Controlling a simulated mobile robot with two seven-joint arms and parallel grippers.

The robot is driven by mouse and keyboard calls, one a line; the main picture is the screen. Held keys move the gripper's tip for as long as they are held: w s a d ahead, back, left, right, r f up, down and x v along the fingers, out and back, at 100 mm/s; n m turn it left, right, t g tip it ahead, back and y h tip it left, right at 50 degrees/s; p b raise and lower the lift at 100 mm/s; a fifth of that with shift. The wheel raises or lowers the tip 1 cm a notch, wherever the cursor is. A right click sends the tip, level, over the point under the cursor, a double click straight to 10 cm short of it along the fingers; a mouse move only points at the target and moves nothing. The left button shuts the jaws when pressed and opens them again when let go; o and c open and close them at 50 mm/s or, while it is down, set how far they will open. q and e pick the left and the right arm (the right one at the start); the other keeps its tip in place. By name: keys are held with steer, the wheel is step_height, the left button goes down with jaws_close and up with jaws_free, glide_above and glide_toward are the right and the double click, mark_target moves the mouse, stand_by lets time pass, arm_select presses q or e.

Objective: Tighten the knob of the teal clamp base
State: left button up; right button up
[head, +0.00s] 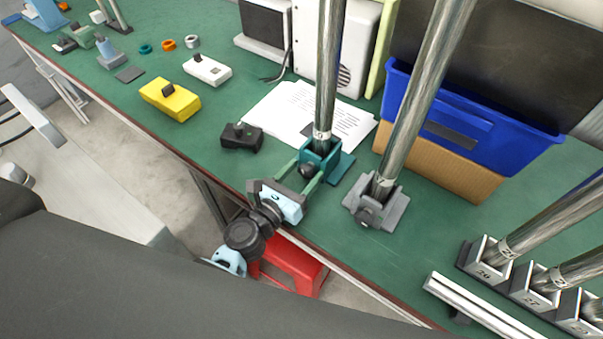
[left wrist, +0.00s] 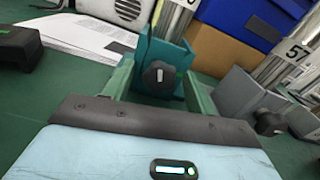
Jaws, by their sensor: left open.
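The teal clamp base (head: 338,166) stands on the green bench near its front edge, with a metal pole (head: 328,75) upright in it. Its dark knob (head: 307,170) faces the front; it also shows in the left wrist view (left wrist: 159,76), with a white mark on its face. My left gripper (head: 303,173) is open, with its green fingers on either side of the knob. In the left wrist view the fingers (left wrist: 157,82) reach forward past the light blue palm. I cannot tell whether they touch the knob. My right gripper is not in view.
A grey clamp base (head: 396,210) with another pole stands close to the right. A black block (head: 241,136) lies to the left, and paper sheets (head: 290,108) lie behind. A blue bin (head: 480,125) and numbered holders (head: 490,262) are farther right.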

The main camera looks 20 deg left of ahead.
arm_select(q)
steer(key=shift+c, duration=0.3)
steer(key=c, duration=0.9)
steer(key=shift+c, duration=0.2)
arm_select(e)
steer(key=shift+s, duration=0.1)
arm_select(q)
steer(key=shift+m, duration=0.3)
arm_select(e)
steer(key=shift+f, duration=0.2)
arm_select(q)
steer(key=m+b, duration=0.1)
steer(key=m, duration=0.1)
steer(key=shift+m, duration=0.3)
steer(key=shift+d+m, duration=0.1)
steer(key=shift+m, duration=1.7)
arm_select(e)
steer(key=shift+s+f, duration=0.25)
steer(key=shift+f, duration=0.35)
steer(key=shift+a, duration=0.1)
arm_select(q)
steer(key=o, duration=1)
